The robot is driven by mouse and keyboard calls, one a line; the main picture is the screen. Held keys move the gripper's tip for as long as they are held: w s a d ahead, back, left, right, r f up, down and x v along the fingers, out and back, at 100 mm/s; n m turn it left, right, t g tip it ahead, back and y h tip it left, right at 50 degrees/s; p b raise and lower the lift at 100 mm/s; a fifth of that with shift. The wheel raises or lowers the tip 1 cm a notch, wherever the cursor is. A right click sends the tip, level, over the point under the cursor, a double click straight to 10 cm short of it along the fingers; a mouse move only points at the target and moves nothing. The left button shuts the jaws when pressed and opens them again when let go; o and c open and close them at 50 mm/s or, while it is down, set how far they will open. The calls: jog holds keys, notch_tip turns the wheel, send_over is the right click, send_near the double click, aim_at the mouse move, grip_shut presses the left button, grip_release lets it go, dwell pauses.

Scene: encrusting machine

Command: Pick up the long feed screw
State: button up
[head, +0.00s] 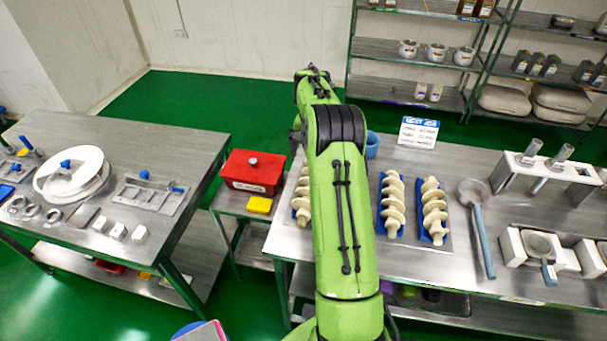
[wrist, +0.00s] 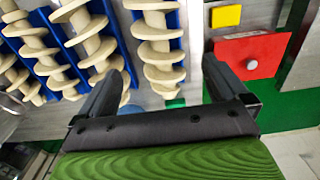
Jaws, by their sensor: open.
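Several cream spiral feed screws lie in blue holders on the right-hand steel table. In the head view, one screw (head: 301,203) shows just left of my arm, and two more, a middle screw (head: 391,206) and a right screw (head: 434,212), lie to its right. My arm hides the space between. In the wrist view, my gripper (wrist: 163,66) is open and empty, its fingers either side of a screw (wrist: 160,48) that lies beyond them. Another screw (wrist: 91,36) lies to the left. I cannot tell which is longest. My gripper is hidden in the head view.
A red box (head: 253,172) and a yellow block (head: 259,205) sit on a small side stand left of the screws. A blue cup (head: 372,146) and a sign (head: 418,132) stand behind them. A ladle (head: 480,225) and white machine parts (head: 540,180) lie to the right.

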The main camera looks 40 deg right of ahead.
jog(key=f, duration=1.4)
jog(key=shift+s+a+f, duration=0.15)
jog(key=shift+s, duration=0.05)
jog(key=shift+c, duration=0.6)
jog(key=c, duration=0.9)
